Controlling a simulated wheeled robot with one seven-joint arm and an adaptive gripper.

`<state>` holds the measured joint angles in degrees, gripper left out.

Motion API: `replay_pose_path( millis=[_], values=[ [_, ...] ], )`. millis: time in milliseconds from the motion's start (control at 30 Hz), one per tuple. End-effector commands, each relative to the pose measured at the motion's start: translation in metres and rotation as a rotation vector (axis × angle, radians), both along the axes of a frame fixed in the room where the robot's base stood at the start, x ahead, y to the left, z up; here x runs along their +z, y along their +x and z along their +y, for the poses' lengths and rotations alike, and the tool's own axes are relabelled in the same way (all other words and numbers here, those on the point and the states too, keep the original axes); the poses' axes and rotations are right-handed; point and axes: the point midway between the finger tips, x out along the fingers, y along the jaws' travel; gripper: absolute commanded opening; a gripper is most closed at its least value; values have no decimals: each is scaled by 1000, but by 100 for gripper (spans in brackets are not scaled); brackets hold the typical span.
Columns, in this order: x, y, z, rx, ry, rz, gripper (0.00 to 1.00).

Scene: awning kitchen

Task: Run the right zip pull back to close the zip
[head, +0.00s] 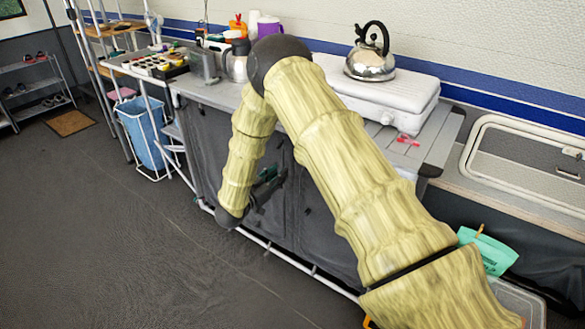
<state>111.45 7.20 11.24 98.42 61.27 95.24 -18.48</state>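The kitchen stand's dark grey fabric front (212,150) hangs below the grey worktop, with its right part behind my arm. Faint vertical seams show on it, but I cannot make out which is the right zip, and no zip pull is clear. My gripper (268,185) is a small dark shape with a green patch, close in front of the fabric, between the two yellowish lengths of my arm. It blends into the dark cloth, so I cannot tell whether its fingers are open, shut or touching anything.
A kettle (371,55) stands on a white stove (405,95) on the worktop. A blue bin (142,132) in a white frame stands left of the fabric. A white rail (290,259) runs along the stand's foot. The grey floor (110,230) in front is clear.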

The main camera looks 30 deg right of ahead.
Motion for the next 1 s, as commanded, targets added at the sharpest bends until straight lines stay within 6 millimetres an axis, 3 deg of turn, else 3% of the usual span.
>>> replay_pose_path(
  millis=[33, 467, 1000],
  values=[
    [-6, 0, -2, -3, 4, -4, 31],
    [6, 5, -14, -1, 2, -11, 31],
    [5, 37, -87, -2, 1, -10, 31]
  ],
)
